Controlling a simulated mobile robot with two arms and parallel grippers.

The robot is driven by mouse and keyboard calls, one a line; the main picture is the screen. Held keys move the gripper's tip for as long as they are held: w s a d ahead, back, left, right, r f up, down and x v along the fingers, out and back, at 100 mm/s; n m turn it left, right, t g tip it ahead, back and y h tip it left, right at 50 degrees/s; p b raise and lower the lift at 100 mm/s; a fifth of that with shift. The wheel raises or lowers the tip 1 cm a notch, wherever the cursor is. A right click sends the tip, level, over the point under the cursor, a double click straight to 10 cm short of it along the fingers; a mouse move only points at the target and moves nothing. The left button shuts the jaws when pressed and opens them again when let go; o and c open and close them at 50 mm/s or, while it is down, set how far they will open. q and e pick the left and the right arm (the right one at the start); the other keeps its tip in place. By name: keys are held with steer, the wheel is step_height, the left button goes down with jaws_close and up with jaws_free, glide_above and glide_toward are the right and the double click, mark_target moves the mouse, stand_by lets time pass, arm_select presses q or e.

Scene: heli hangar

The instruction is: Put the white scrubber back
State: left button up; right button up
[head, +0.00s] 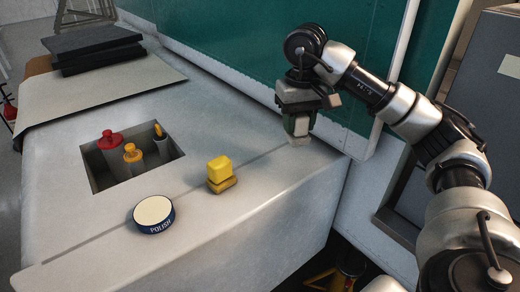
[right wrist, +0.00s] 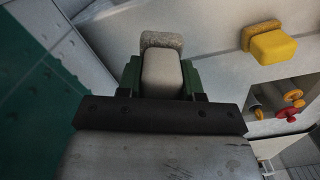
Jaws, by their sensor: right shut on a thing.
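The white scrubber (right wrist: 161,72) is between the fingers of my right gripper in the right wrist view, with a rough grey-beige pad at its far end. My right gripper (head: 298,126) is shut on it, near the right end of the pale counter in the head view. The scrubber is mostly hidden by the fingers there. I cannot tell whether it touches the surface below. A yellow scrubber (head: 220,174) sits on the counter to the left of the gripper, and also shows in the right wrist view (right wrist: 272,44). My left gripper is not in view.
A recess (head: 170,148) in the counter (head: 262,232) holds red-topped and yellow-topped bottles and another item. A round polish tin (head: 153,214) stands in front of it. Dark slabs (head: 95,48) lie at the back left. A green wall (head: 240,45) rises behind the counter.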

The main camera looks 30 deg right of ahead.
steer(key=w+a+f, duration=0.1)
steer(key=w+a+f+p, duration=0.1)
steer(key=w+a, duration=0.1)
steer(key=w+a+f, duration=0.1)
steer(key=w+f, duration=0.1)
steer(key=shift+w+a, duration=0.25)
steer(key=shift+a, duration=0.1)
steer(key=shift+w+a+f+p, duration=0.25)
steer(key=shift+w+f+p, duration=0.1)
steer(key=shift+f, duration=0.15)
step_height(320, 180, down, 3)
steer(key=shift+s+f+p, duration=0.1)
steer(key=shift+s+p, duration=0.05)
steer(key=shift+p, duration=0.7)
steer(key=shift+d+f, duration=0.1)
steer(key=shift+f, duration=0.1)
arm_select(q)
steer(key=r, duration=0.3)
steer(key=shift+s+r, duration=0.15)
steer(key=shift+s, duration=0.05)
arm_select(e)
steer(key=shift+f, duration=0.1)
steer(key=shift+f, duration=0.15)
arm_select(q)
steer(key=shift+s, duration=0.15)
arm_select(e)
steer(key=o, duration=0.8)
